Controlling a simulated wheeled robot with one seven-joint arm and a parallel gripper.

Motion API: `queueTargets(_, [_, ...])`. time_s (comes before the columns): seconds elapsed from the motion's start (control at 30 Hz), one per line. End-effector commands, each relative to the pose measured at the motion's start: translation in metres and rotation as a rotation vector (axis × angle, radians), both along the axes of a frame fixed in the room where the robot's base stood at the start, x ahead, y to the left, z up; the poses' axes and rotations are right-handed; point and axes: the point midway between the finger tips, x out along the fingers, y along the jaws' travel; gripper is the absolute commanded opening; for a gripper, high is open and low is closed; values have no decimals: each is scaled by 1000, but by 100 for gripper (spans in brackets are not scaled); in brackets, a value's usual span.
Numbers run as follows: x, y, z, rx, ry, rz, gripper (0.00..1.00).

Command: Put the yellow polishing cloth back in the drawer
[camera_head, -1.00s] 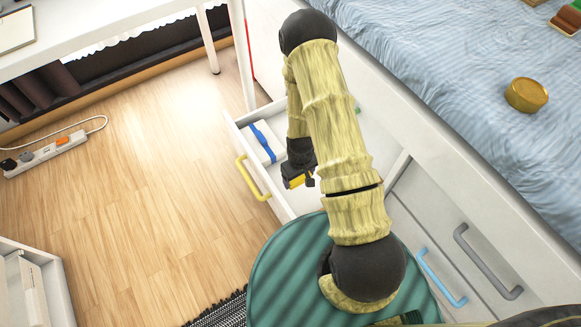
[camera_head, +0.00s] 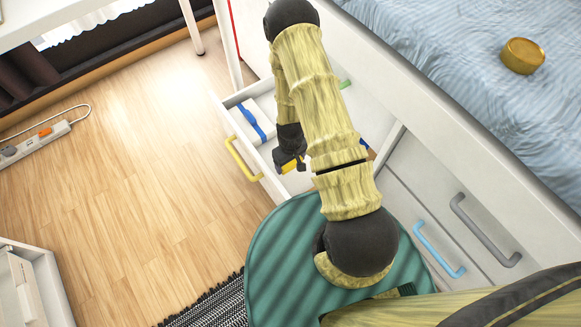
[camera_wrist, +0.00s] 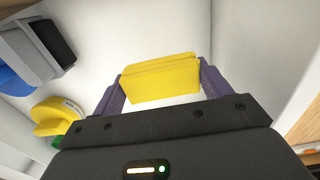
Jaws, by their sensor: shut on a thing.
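The yellow polishing cloth (camera_wrist: 160,78) is a folded yellow block between the two purple fingers of my gripper (camera_wrist: 158,88) in the wrist view. In the head view, my gripper (camera_head: 289,164) points down over the open white drawer with the yellow handle (camera_head: 243,158), and a small part of the cloth (camera_head: 293,167) shows beside it. The drawer's pale interior (camera_wrist: 180,28) lies behind the cloth in the wrist view. I cannot tell how far the cloth is above the drawer floor.
A white block with a blue band (camera_head: 250,122) lies in the drawer. The wrist view shows a round yellow object (camera_wrist: 58,116) and a grey-black object (camera_wrist: 40,48). A round green-striped surface (camera_head: 285,245) is close in front. The bed (camera_head: 430,40) is beyond the drawer.

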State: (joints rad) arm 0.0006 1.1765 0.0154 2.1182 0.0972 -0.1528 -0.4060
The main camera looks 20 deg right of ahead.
Motion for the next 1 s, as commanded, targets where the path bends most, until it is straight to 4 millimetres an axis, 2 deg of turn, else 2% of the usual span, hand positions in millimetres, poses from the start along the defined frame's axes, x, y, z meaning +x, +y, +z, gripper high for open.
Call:
queueTargets(0.2, [-1, 0, -38, 1, 1, 0, 55])
queueTargets(0.3, [0, 0, -49, 1, 1, -1, 55])
queueTargets(0.73, [0, 0, -51, 0, 0, 0, 55])
queueTargets(0.77, [0, 0, -51, 0, 0, 0, 81])
queueTargets(0.83, [0, 0, -51, 0, 0, 0, 94])
queueTargets(0.87, [0, 0, -51, 0, 0, 0, 98])
queueTargets(1.0, [0, 0, -51, 0, 0, 0, 98])
